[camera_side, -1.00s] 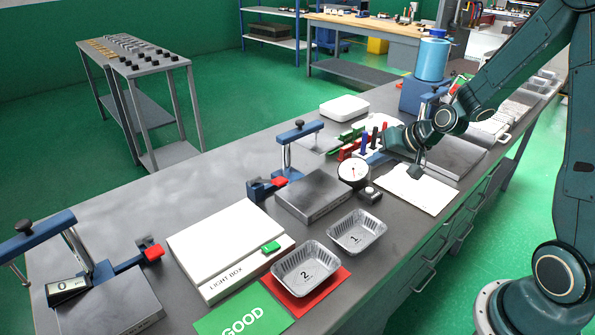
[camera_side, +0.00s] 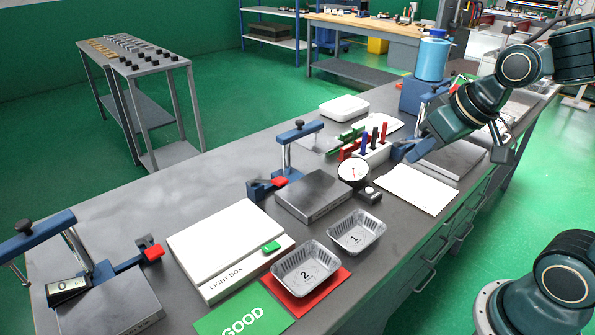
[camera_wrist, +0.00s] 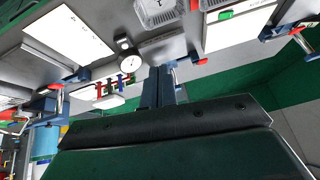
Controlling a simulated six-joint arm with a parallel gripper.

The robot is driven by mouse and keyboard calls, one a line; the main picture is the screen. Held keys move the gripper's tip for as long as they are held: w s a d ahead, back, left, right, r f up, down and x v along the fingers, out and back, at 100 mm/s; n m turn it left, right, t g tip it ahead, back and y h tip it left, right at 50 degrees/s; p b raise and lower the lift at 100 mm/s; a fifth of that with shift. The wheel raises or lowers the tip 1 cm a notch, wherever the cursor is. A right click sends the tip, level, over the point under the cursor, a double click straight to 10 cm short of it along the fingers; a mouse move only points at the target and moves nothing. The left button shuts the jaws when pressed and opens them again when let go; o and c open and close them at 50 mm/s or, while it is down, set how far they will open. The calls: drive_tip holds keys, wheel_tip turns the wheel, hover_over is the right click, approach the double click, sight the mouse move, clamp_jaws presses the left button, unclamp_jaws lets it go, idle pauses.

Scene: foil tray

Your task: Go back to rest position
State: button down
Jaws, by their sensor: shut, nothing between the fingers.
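My gripper (camera_side: 402,151) is at the right part of the bench in the side view, at the end of my bent arm. Its blue-grey fingers point left, near the rack of coloured tools (camera_side: 372,150). In the wrist view the fingers (camera_wrist: 160,76) are together, with nothing seen between them. The wrist view is tilted, with the bench across its top. Foil tray 1 (camera_side: 378,228) and foil tray 2 (camera_side: 333,279) stand at the front of the bench, and both look empty.
A dial gauge (camera_side: 353,171) stands left of the gripper. A white sheet (camera_side: 420,190) lies on the bench in front of it. A blue cylinder (camera_side: 431,60) stands behind my arm. The light box (camera_side: 226,245) and green GOOD card (camera_side: 243,312) lie farther left.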

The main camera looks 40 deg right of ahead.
drive_tip(key=s+a+r+n, duration=0.1)
drive_tip(key=s+r, duration=0.1)
drive_tip(key=s, duration=0.7)
drive_tip(key=shift+s+a+r+g, duration=0.15)
drive_tip(key=shift+s+r+g, duration=0.05)
drive_tip(key=shift+s+g, duration=0.1)
